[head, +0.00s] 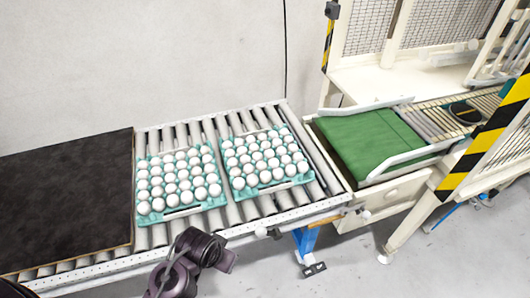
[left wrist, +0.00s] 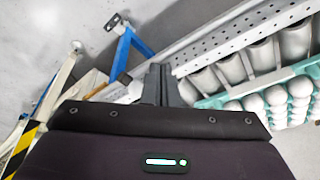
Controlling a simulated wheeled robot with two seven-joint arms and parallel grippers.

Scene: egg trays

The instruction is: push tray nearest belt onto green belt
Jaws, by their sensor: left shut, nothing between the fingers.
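Two teal trays full of white eggs lie side by side on the roller conveyor in the head view. The right tray (head: 284,184) is nearest the green belt (head: 370,140), with a short stretch of rollers between them. The left tray (head: 180,213) lies close beside it. My left gripper (left wrist: 160,72) is shut and empty in the left wrist view. A teal tray edge with eggs (left wrist: 262,88) shows to its right, apart from the fingers; I cannot tell which tray. In the head view, part of my arm is at the bottom, in front of the conveyor. My right gripper is out of view.
A metal side rail (head: 240,228) runs along the conveyor's front, above a blue leg (head: 306,243). A dark board (head: 65,195) covers the rollers at left. White rails flank the belt, and a yellow-black striped post (head: 485,135) stands at right.

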